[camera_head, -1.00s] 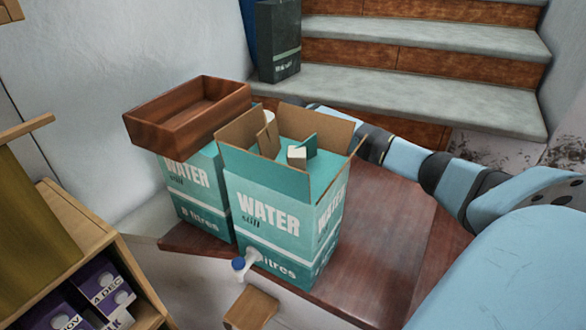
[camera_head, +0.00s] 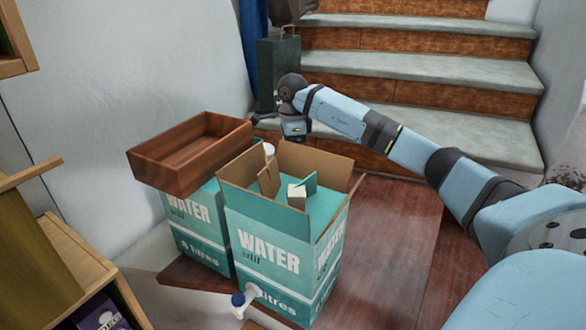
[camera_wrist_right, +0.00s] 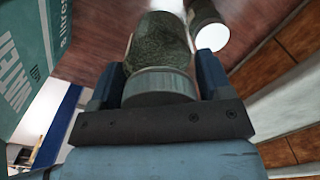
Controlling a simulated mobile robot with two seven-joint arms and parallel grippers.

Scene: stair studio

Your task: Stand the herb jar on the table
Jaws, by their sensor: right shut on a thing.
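The herb jar (camera_wrist_right: 160,42), dark green with a round grey lid (camera_wrist_right: 160,86), is between the fingers of my right gripper (camera_wrist_right: 158,72) in the right wrist view. The gripper is shut on it at the lid end, and the body points away from the gripper. In the head view my right wrist (camera_head: 294,128) is behind the open water box; the fingers and jar are hidden there. The dark red wooden table (camera_head: 395,225) also shows beyond the jar in the wrist view (camera_wrist_right: 95,40). I cannot tell whether the jar touches it. My left gripper is not in view.
An open water box (camera_head: 270,255) stands on the table, with another box (camera_head: 190,235) beside it carrying a wooden tray (camera_head: 190,155). A pale-topped round container (camera_wrist_right: 211,36) is close to the jar. Stairs (camera_head: 430,105) rise behind. The table's right part looks clear.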

